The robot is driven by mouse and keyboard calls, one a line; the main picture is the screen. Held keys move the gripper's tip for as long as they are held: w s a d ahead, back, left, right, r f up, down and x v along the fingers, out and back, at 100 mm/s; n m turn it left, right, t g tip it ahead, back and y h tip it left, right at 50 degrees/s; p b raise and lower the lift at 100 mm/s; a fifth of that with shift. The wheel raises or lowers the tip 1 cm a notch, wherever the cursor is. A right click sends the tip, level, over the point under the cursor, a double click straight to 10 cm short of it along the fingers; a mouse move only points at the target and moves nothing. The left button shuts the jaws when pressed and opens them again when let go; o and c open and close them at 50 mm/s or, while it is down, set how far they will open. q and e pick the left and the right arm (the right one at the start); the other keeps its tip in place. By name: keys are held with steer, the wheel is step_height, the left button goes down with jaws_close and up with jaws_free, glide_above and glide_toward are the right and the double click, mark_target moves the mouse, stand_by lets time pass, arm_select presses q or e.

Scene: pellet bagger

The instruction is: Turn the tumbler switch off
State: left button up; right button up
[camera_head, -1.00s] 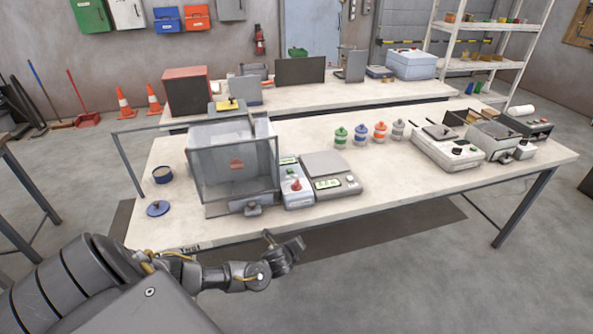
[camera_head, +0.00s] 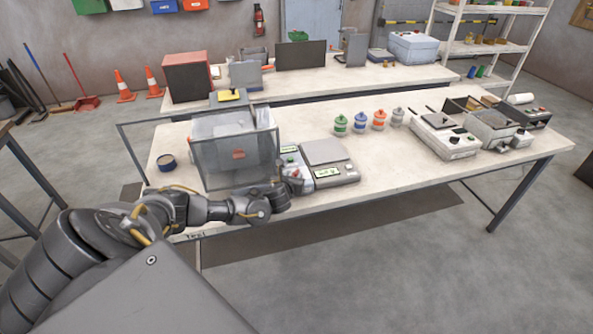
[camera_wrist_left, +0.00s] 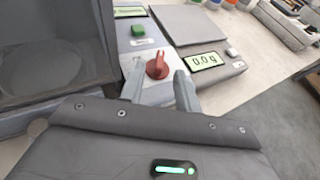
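The switch is a red knob (camera_wrist_left: 157,66) on the sloped face of a light grey control box (camera_head: 322,177), below a green button (camera_wrist_left: 138,30). In the head view my left gripper (camera_head: 293,184) is over the table's front edge, at the box, and hides the knob. In the left wrist view the two fingers of this gripper (camera_wrist_left: 159,80) are apart, and the knob shows between their tips. I cannot tell whether they touch it or how far it is turned. My right gripper is in neither view.
A clear-walled box machine (camera_head: 235,160) stands close left of the control box. A scale (camera_head: 330,157) with a "0.0 g" display (camera_wrist_left: 205,60) stands close right. Several coloured jars (camera_head: 360,122) stand behind. The table front (camera_head: 420,175) right of the scale is clear.

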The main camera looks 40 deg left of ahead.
mark_target(297, 171)
arm_select(q)
steer(key=shift+x, duration=3.1)
jaws_close()
